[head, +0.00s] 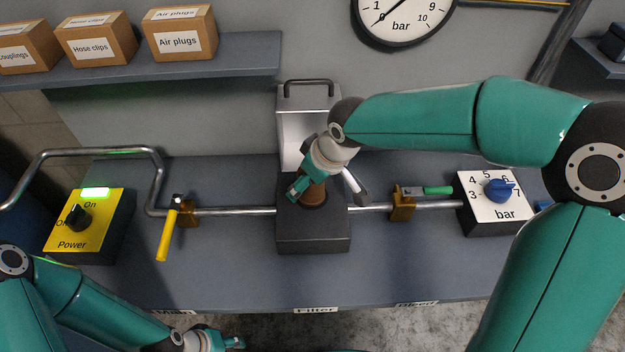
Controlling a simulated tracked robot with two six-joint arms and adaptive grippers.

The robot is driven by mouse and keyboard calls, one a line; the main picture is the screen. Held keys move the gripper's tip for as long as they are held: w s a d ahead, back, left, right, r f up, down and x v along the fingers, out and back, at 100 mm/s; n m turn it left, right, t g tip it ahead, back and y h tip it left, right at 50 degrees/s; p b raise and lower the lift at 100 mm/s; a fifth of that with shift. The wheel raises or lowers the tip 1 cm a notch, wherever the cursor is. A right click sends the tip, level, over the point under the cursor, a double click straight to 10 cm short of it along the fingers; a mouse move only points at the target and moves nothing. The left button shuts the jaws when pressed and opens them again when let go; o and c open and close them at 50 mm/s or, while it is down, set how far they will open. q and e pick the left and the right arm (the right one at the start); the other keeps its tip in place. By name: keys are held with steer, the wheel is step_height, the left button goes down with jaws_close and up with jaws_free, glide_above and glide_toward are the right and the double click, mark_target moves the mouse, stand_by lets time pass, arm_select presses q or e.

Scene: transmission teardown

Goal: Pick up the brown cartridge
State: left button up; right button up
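The brown cartridge (316,196) stands in the dark filter block (312,238) at the middle of the bench, and only its lower part shows. My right gripper (303,190) reaches down to it from above and hides its upper part. Its fingers are at the cartridge, but I cannot tell whether they are closed on it. My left gripper (233,343) is low at the bottom edge of the head view, in front of the bench and far from the cartridge. Its fingers are small and partly cut off.
A silver housing with a handle (308,110) stands behind the block. A pipe runs both ways, with a yellow-handled valve (168,235) left and a green-handled valve (437,190) right. A yellow power box (88,240) and a bar dial box (492,215) stand at the sides.

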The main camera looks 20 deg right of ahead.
steer(key=shift+w+a+f, duration=0.15)
steer(key=shift+w+f, duration=0.05)
steer(key=shift+f, duration=0.45)
steer(key=c, duration=1.2)
steer(key=shift+r, duration=0.15)
